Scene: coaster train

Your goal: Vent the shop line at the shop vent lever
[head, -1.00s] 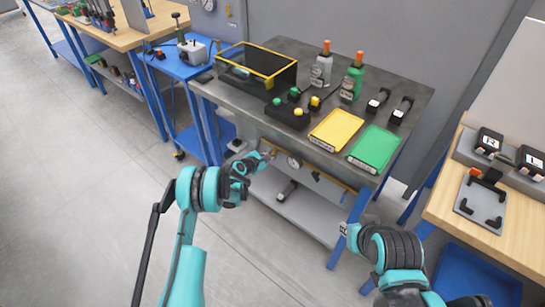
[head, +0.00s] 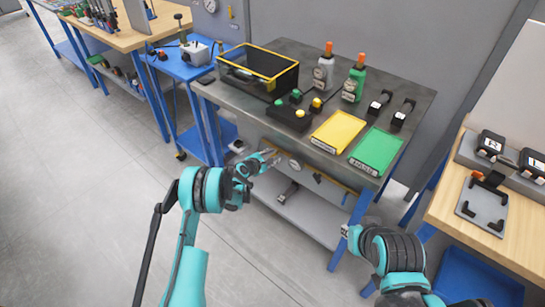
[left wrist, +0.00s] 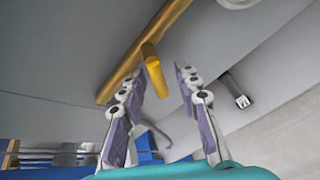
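A yellow lever (left wrist: 153,68) hangs at a slant beside a yellow pipe (left wrist: 128,68) in the left wrist view. I take it for the shop vent lever, but I can read no label. My left gripper (head: 271,158) is under the front edge of the dark workbench, beside the pipe. In the left wrist view my left gripper (left wrist: 158,75) is open, with the lever showing between its fingertips; I see no contact. In the head view the lever is hidden or too small to make out. My right arm is at the lower right, and its fingers cannot be made out.
The dark workbench (head: 299,122) overhangs the pipe area. A round gauge (head: 295,164) sits right of my left gripper. A lower shelf (head: 305,214) carries a small dark-and-white item (head: 288,191). A yellow tray (head: 338,131) and a green tray (head: 376,151) lie on top.

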